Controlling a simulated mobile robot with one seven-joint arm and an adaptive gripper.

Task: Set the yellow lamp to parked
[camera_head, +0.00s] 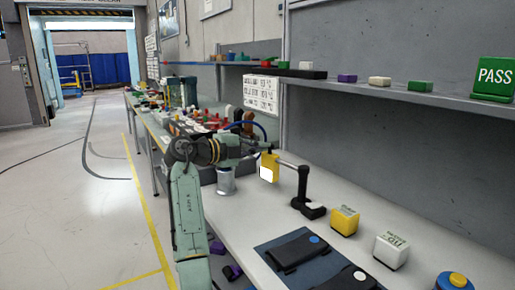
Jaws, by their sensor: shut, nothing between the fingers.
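The yellow lamp (270,161) hangs over the workbench at the middle of the head view. Its white face (266,174) looks lit. A dark arm joins it to a black upright stand (303,190) on its right. My gripper (258,150) reaches in from the left, at the upper left of the lamp. It is shut and empty. The fingertips are small here, and I cannot tell whether they touch the lamp. No mark for a parked position can be made out.
A yellow block (344,220), a white block (391,250) and dark flat devices on a blue mat (266,247) lie on the bench to the right. A shelf (400,94) with small blocks runs above. Cluttered tools stand farther back.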

